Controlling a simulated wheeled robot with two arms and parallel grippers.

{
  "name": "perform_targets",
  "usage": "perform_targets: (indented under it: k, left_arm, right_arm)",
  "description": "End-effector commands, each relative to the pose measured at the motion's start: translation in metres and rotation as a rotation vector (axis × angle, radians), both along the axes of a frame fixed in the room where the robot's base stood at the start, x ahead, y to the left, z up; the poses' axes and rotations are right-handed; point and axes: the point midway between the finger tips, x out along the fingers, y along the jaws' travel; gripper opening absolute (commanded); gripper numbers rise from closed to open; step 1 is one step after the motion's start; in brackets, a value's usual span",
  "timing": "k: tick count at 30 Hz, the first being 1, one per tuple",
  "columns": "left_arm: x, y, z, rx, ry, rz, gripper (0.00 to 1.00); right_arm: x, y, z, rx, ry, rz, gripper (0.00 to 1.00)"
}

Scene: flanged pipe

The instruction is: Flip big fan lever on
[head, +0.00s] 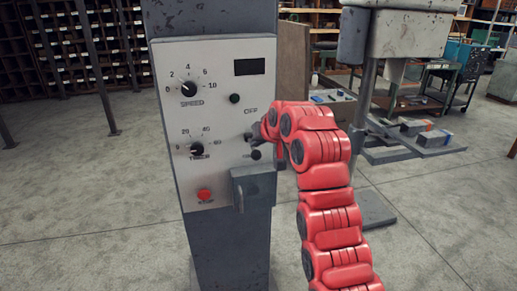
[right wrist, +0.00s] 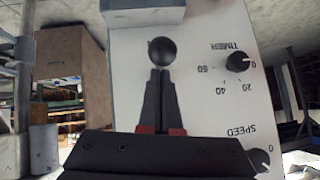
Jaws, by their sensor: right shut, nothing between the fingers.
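A light grey control panel (head: 219,70) on a dark column carries the controls. A black ball-ended lever (head: 256,155) sits low on its right side, just above a grey box; an OFF label is higher on the same side. My right gripper (head: 255,133) is at the panel just above the ball, its red arm coming from the lower right. In the right wrist view, which is upside down, the shut, empty fingers (right wrist: 161,75) point at the lever's black ball (right wrist: 162,51). Whether they touch it I cannot tell. My left gripper is not in view.
The panel also has a speed knob (head: 188,89), a timer knob (head: 197,150), a black button (head: 235,99) and a red button (head: 204,194). The grey box (head: 252,184) juts out below the lever. A machine on a post (head: 365,95) stands behind at right.

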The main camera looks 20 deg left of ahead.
Motion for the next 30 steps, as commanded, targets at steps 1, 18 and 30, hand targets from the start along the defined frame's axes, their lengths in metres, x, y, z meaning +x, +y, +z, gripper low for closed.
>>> perform_targets:
  k: [1, 18, 30]
  left_arm:
    - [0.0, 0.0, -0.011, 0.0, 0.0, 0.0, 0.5]
    - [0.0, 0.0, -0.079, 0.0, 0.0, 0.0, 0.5]
    - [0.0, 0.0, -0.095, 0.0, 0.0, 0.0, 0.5]
  right_arm:
    - [0.0, -0.001, -0.011, 0.013, -0.017, -0.001, 0.0]
    - [0.0, -0.001, -0.044, 0.215, -0.315, -0.001, 0.0]
    - [0.001, 0.0, -0.047, 0.284, -0.42, -0.001, 0.0]
